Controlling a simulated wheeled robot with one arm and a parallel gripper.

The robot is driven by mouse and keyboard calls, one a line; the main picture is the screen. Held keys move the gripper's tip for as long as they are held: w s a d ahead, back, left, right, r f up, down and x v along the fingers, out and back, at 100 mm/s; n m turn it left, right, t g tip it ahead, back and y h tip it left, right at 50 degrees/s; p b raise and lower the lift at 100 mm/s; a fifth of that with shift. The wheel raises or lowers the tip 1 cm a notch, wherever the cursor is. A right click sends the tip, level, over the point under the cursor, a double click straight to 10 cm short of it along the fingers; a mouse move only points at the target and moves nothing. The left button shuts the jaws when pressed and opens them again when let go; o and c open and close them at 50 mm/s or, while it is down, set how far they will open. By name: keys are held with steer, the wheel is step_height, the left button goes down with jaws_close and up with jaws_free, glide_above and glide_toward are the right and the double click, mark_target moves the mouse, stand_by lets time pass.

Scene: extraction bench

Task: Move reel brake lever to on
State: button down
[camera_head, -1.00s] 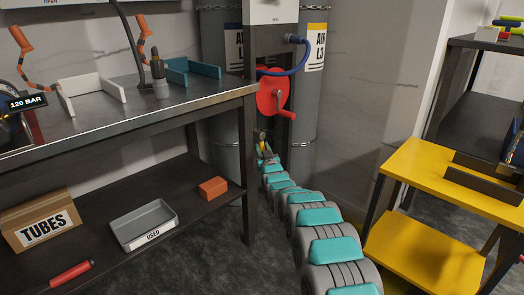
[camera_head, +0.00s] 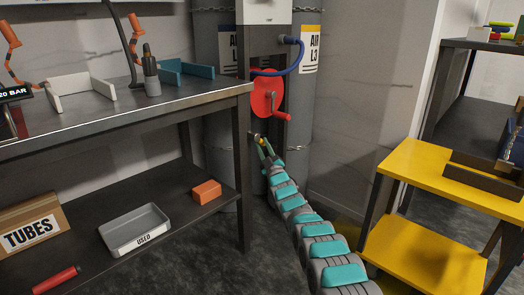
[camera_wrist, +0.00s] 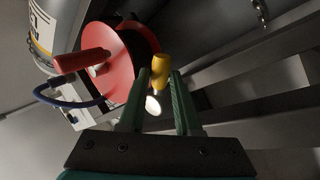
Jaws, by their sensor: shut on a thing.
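The red reel (camera_head: 266,92) hangs on a dark post between grey cylinders, and its red crank handle (camera_head: 287,115) sticks out at the lower right. In the wrist view the reel (camera_wrist: 118,72) fills the upper left, with its handle (camera_wrist: 80,62) pointing left. The brake lever's yellow knob (camera_wrist: 161,62) shows beside the reel, between my fingertips. My gripper (camera_head: 262,142) is just below the reel in the head view. In the wrist view my gripper (camera_wrist: 159,82) is shut on the lever. The lever's lower part is mostly hidden, and its setting cannot be read.
A dark workbench (camera_head: 180,105) stands close on the left, with a grey tray (camera_head: 135,230) and an orange block (camera_head: 206,192) on its lower shelf. A blue hose (camera_head: 298,60) curves above the reel. A yellow stand (camera_head: 415,165) is at the right.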

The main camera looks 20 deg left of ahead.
steer(key=shift+w+d+n, duration=0.1)
steer(key=shift+w+n, duration=0.05)
steer(key=shift+n, duration=0.25)
steer(key=shift+y, duration=0.4)
steer(key=c, duration=0.9)
jaws_free()
steer(key=shift+r, duration=0.1)
